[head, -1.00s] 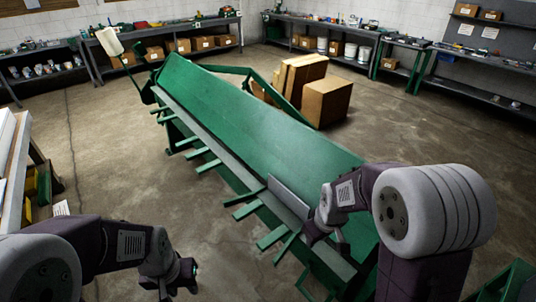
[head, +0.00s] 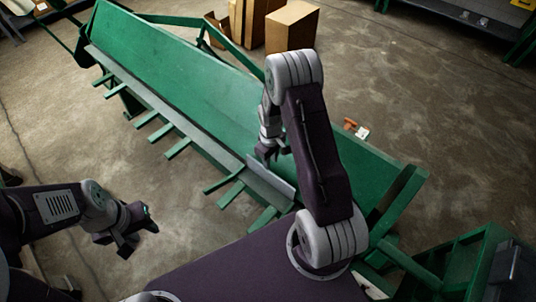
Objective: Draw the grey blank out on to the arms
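The grey blank (head: 273,182) is a flat sheet at the front edge of the long green machine (head: 190,85), towards its near end. Several green arms (head: 231,195) stick out from the machine's front below it. My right gripper (head: 270,154) points down at the far end of the blank, very close to its upper edge. Whether its fingers touch or pinch the blank is hidden by the angle. My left gripper (head: 138,238) hangs over the floor, left of the arms, with its fingers apart and nothing between them.
Cardboard boxes (head: 292,27) stand on the floor behind the machine. A small orange and white item (head: 355,129) shows near the machine's back edge. A green frame (head: 450,262) stands at the lower right. The concrete floor (head: 60,130) left of the arms is clear.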

